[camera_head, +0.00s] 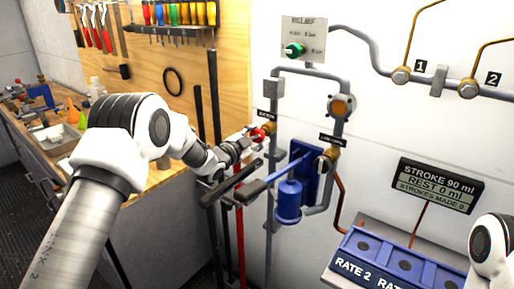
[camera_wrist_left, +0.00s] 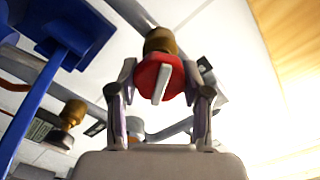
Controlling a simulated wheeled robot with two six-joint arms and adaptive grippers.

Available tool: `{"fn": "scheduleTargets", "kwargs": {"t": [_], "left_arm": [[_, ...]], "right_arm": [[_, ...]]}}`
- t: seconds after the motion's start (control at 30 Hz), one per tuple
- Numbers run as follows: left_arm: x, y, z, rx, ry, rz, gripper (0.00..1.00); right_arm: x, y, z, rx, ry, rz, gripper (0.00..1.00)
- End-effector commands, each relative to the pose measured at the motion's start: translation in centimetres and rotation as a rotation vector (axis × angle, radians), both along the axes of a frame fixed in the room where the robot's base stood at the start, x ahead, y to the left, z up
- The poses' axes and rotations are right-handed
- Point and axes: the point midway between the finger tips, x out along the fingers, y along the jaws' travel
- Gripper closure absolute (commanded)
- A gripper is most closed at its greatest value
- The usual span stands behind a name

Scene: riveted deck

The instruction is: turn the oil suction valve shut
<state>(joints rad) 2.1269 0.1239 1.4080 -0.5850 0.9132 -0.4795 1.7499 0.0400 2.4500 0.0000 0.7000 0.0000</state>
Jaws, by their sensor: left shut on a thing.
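A red valve knob (camera_head: 258,135) sits on a brass valve body (camera_head: 268,128) on the left pipe, under a small dark label too small to read surely. My left gripper (camera_head: 250,140) is shut on this red knob. In the left wrist view the red knob (camera_wrist_left: 150,75), with a pale bar across its face, is between the two fingers (camera_wrist_left: 161,92). A second brass valve (camera_head: 331,155) is on the right pipe, under a longer dark label that I cannot read surely. My right gripper is out of view.
A green relief knob (camera_head: 294,49) is above. A display (camera_head: 437,186) reads "REST 0 ml". A blue rack (camera_head: 377,251) is at the lower right.

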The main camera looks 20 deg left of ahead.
Motion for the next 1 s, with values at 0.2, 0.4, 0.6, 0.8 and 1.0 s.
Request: {"fn": "scheduleTargets", "kwargs": {"t": [0.2, 0.4, 0.6, 0.8, 1.0], "left_arm": [[0.0, -0.1, -0.6, 0.191, -0.075, 0.000, 0.86], [0.0, -0.1, -0.5, 0.350, -0.133, 0.000, 0.86], [0.0, -0.1, -0.4, 0.468, -0.174, 0.000, 0.86], [0.0, -0.2, -0.3, 0.537, -0.197, -0.001, 0.86], [0.0, -0.2, -0.2, 0.562, -0.205, -0.002, 0.86]], "right_arm": [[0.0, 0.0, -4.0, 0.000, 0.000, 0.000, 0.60], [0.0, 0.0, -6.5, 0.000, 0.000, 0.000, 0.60], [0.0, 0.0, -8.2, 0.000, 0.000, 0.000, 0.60], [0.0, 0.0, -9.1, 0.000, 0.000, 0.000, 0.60], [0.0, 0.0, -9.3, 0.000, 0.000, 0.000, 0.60]]}}
